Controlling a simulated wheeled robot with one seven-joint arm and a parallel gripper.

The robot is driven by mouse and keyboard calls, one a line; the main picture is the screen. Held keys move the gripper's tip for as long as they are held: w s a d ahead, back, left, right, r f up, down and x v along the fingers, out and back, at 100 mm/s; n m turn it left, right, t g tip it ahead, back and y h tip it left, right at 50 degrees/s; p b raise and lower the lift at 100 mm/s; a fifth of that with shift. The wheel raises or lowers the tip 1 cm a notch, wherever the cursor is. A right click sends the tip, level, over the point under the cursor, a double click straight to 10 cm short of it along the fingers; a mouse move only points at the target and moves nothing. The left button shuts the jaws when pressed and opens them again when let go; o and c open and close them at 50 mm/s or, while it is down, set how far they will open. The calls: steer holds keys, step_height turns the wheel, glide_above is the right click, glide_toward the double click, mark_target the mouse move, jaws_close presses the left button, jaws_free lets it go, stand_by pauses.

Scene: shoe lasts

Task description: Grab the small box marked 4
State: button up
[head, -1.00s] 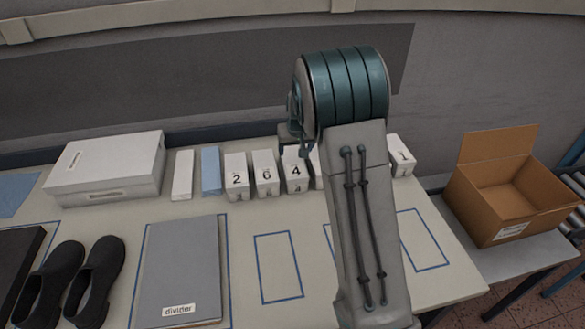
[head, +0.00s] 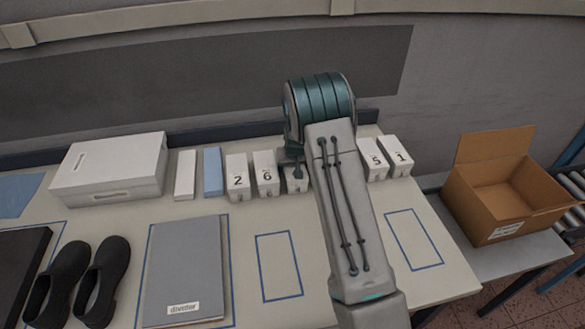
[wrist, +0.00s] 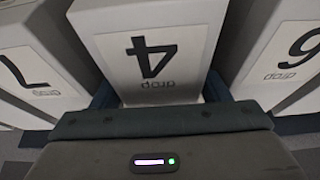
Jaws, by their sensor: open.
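The small white box marked 4 (wrist: 152,50) fills the middle of the wrist view, its label upside down there. In the head view the same box (head: 296,186) stands in the row at the back of the table, mostly covered by my arm and gripper. My gripper (wrist: 160,92) is open, with a dark blue finger showing at each side of the box's lower part. Whether the fingers touch the box I cannot tell.
Box 6 (head: 265,178) stands close on one side, and box 2 (head: 237,181) beyond it. A partly cut-off box (wrist: 40,65) is close on the other side. Boxes 5 (head: 374,162) and 1 (head: 401,160) stand farther right. An open cardboard box (head: 505,195) sits at the right.

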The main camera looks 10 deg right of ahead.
steer(key=shift+w+f, duration=0.1)
steer(key=shift+f, duration=0.05)
steer(key=c, duration=0.7)
